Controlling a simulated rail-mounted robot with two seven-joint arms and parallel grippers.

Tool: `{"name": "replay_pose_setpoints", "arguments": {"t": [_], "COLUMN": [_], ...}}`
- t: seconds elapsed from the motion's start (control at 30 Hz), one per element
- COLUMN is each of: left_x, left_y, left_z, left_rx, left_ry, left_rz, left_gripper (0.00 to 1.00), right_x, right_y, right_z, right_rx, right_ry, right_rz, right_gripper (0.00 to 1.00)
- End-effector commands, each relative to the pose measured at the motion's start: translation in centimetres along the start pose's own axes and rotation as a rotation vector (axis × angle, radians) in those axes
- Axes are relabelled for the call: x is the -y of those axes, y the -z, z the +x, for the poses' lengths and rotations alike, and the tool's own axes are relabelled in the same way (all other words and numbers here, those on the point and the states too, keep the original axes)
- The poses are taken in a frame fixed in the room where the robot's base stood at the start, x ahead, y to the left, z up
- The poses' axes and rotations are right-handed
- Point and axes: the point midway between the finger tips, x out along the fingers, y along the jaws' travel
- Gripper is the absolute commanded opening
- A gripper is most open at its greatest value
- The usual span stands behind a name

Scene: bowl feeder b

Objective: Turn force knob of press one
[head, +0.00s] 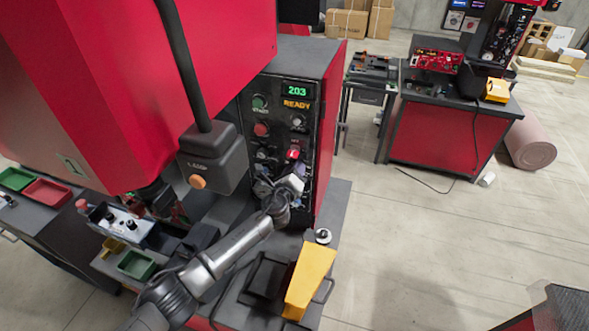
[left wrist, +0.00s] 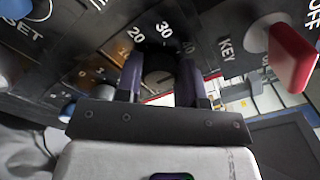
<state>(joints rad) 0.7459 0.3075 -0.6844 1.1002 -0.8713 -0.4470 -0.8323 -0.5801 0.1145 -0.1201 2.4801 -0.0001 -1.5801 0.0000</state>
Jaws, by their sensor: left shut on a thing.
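The force knob (left wrist: 158,82) is a round black dial with the numbers 20, 30 and more around it, on the dark control panel (head: 318,130) of the press. In the left wrist view my left gripper (left wrist: 160,72) has one finger on each side of the knob and is shut on it. In the head view my left arm reaches up from the bottom, and its gripper (head: 268,188) is at the lower part of the panel. There the gripper hides the knob. My right gripper is not in view.
A red key switch (left wrist: 292,57) sits close to the right of the knob. A grey box with an orange button (head: 198,182) hangs left of the panel. Open floor lies to the right.

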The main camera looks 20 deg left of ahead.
Motion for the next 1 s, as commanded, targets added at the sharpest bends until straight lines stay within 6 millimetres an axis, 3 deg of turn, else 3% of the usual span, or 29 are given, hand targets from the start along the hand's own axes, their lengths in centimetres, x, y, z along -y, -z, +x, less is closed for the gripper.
{"name": "replay_pose_setpoints", "arguments": {"t": [0.5, 0.53, 0.6, 0.77, 1.0], "left_x": [-0.04, -0.04, -0.03, -0.02, -0.01], "left_y": [0.00, 0.00, 0.00, 0.00, 0.00], "left_z": [0.00, 0.00, 0.00, 0.00, -0.03], "left_rx": [0.000, 0.000, 0.000, 0.000, 0.000], "left_ry": [-0.001, -0.001, -0.001, 0.000, 0.000], "left_rz": [0.014, 0.014, 0.014, 0.013, 0.013], "left_gripper": [0.12, 0.38, 0.45, 0.60, 0.61], "right_x": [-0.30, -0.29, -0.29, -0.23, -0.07], "right_y": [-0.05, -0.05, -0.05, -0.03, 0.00], "right_z": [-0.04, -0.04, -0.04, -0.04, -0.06], "right_rx": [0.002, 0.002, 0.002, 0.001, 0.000], "right_ry": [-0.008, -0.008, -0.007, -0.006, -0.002], "right_rz": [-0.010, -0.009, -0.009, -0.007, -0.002], "right_gripper": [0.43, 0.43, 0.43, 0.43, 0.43]}}
